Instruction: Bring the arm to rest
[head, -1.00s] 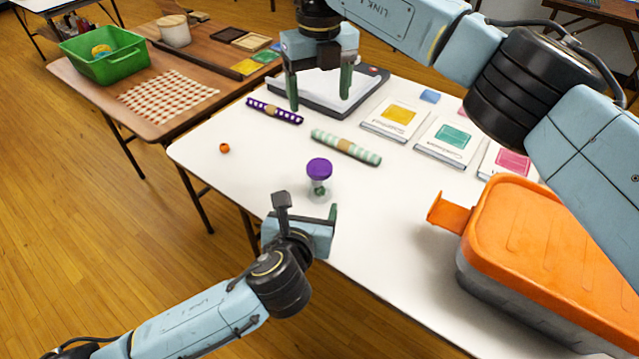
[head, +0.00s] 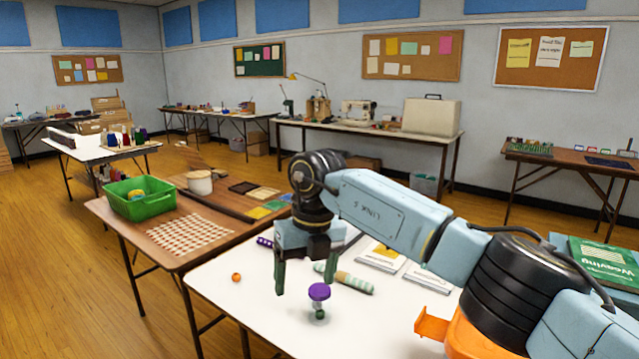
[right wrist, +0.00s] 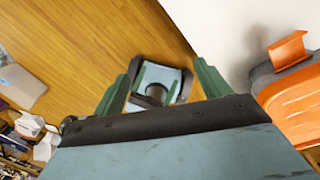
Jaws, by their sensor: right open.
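My right gripper (head: 305,272) hangs fingers-down over the white table (head: 225,305) in the head view, with its green fingers apart and nothing between them. In the right wrist view its two fingers (right wrist: 165,68) are also spread and empty.
A green-striped roll (head: 354,284), a purple roll (head: 264,241), a small orange ball (head: 236,277) and flat packets (head: 383,258) lie on the white table. An orange-lidded bin (head: 470,338) stands at right. A wooden table (head: 168,245) with a green basket (head: 140,205) stands at left.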

